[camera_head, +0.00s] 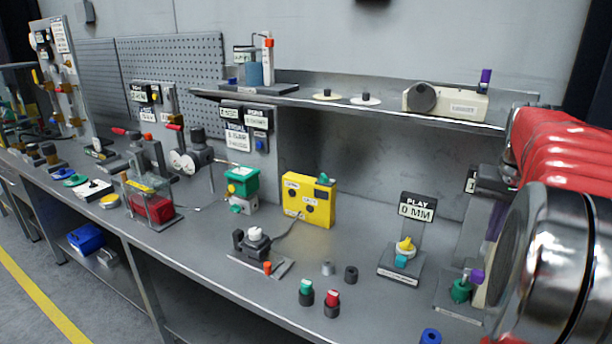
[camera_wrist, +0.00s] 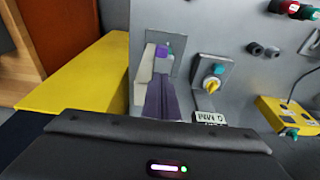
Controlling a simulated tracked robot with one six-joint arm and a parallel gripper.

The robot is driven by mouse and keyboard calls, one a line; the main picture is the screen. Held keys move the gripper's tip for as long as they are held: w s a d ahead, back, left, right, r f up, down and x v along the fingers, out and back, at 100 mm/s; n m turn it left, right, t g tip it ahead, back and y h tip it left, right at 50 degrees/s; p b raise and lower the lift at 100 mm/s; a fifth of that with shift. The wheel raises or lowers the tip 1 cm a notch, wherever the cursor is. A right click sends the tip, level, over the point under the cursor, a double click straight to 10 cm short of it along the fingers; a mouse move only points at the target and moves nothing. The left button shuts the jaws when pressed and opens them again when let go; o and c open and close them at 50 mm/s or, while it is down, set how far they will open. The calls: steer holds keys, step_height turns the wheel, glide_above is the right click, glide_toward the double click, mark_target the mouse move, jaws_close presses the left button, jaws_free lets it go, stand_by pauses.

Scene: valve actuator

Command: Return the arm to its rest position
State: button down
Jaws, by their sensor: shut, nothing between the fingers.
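My arm, with red ribbed sleeves (camera_head: 565,145) and a chrome joint (camera_head: 560,270), fills the right edge of the head view, over the bench's right end. In the wrist view the dark housing of my gripper (camera_wrist: 165,150), with a small lit strip, fills the bottom.
The PLAY 0 MM stand (camera_head: 402,262) with a yellow knob is left of the arm. A yellow box (camera_head: 309,200), green and red buttons (camera_head: 331,302) and a blue ring (camera_head: 430,337) are on the bench. A shelf (camera_head: 385,108) runs along the wall. The wrist view shows a yellow surface (camera_wrist: 80,85).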

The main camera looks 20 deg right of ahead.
steer(key=w+a+n+t, duration=0.2)
steer(key=a+n, duration=0.3)
steer(key=a, duration=1.9)
steer(key=s+a+f+n+t, duration=0.1)
steer(key=s+a+f+n, duration=0.1)
steer(key=a, duration=0.7)
steer(key=s+a+f+n+t+y, duration=0.1)
steer(key=s+a+f+n, duration=0.1)
steer(key=s+a+f, duration=0.3)
steer(key=s+a, duration=0.2)
steer(key=a, duration=0.2)
steer(key=shift+a+f+n+y, duration=0.2)
steer(key=shift+f+n+y, duration=0.1)
steer(key=shift+n, duration=0.1)
